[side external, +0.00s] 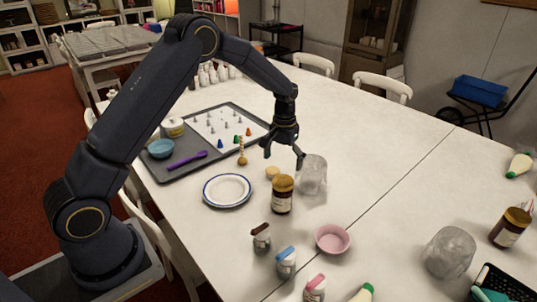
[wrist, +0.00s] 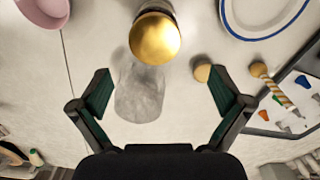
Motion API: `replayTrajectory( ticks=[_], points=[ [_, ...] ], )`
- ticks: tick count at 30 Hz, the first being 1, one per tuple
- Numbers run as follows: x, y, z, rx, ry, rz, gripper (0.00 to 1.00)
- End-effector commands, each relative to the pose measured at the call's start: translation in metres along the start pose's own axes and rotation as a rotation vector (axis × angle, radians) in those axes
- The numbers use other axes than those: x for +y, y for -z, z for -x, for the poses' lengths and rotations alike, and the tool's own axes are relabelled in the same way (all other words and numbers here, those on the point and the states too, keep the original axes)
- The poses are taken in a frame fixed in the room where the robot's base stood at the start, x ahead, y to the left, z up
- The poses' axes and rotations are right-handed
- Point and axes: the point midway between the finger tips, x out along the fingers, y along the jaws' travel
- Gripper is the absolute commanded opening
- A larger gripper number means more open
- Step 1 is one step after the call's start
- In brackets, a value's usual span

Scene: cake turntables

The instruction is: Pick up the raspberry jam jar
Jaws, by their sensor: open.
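A dark jar with a gold lid and a pale label (side external: 282,195) stands upright near the middle of the table. I cannot read its label to tell whether it is raspberry jam. In the wrist view its gold lid (wrist: 155,40) shows at the top centre. A similar dark jar with a brown-gold lid (side external: 508,229) stands at the far right. My gripper (side external: 283,157) is open and empty, pointing down, above and behind the nearer jar. In the wrist view my gripper (wrist: 159,85) has its fingers spread, with the lid beyond the fingertips.
A clear glass (side external: 313,175) stands right beside the nearer jar; it also shows between my fingers (wrist: 140,95). A plate (side external: 227,190), a small round tan item (side external: 272,172), a pink bowl (side external: 332,239) and a tray (side external: 165,174) are nearby. Another glass (side external: 449,252) stands at right.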

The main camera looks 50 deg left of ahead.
Motion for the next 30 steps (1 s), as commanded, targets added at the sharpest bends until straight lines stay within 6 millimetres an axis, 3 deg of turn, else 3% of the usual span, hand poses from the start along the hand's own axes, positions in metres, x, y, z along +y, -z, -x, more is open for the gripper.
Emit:
replayTrajectory(
  ticks=[6, 14, 21, 30],
  points=[
    [0.000, -0.001, -0.046, -0.003, 0.000, 0.000, 1.00],
    [0.002, -0.002, -0.067, -0.001, 0.000, -0.001, 1.00],
    [0.007, -0.007, -0.103, -0.002, 0.000, 0.000, 1.00],
    [0.007, -0.006, -0.112, 0.002, 0.000, 0.000, 1.00]
  ],
)
